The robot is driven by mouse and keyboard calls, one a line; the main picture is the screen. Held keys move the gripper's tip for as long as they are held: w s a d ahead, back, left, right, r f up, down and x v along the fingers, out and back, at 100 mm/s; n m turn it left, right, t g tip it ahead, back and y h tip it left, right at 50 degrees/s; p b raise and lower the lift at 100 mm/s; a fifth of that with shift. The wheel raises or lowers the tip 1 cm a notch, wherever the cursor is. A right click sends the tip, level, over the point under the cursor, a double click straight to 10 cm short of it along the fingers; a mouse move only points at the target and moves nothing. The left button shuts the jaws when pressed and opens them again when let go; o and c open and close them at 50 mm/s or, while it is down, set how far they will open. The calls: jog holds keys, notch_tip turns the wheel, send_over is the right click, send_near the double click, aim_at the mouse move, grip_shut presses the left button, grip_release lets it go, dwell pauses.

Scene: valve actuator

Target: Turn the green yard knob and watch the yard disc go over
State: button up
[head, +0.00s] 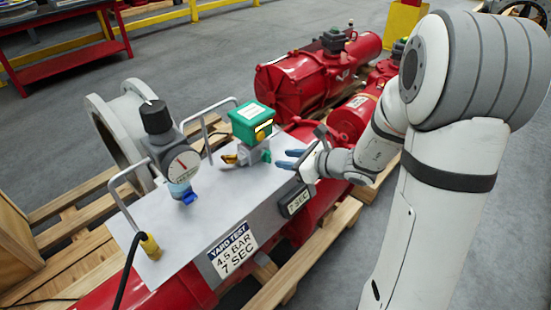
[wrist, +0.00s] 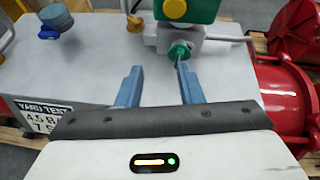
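The green knob (wrist: 179,51) sits on the front of a grey valve body, under a green box (wrist: 190,10) with a yellow disc (wrist: 175,9) on its face. In the head view the green box (head: 249,119) and yellow disc (head: 263,133) stand on the grey panel. My gripper (wrist: 158,82) has its two blue fingers spread with nothing between them. The knob lies just beyond the fingertips, in line with the right finger rather than centred. In the head view my gripper (head: 288,160) is close to the valve's right side; contact cannot be told.
A pressure gauge with a black knob (head: 156,117) stands left on the grey panel (head: 200,215). Metal loop handles (head: 124,200) rise from the panel. Red cylinders (head: 300,80) lie behind. A labelled yard test plate (head: 232,250) is on the panel's front.

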aim_at(271, 154)
jog(key=shift+w+d+f+m+t+h, duration=0.2)
jog(key=shift+w+d+f+m+t, duration=0.05)
jog(key=shift+w+f+m, duration=0.35)
jog(key=shift+w+d+f+m+t+h, duration=0.2)
jog(key=shift+w+d+f+m+t, duration=0.05)
jog(key=shift+w+f+m, duration=0.3)
jog(key=b+x, duration=0.1)
jog(key=x, duration=0.6)
jog(key=shift+w+a+r, duration=0.1)
jog(key=shift+r, duration=0.05)
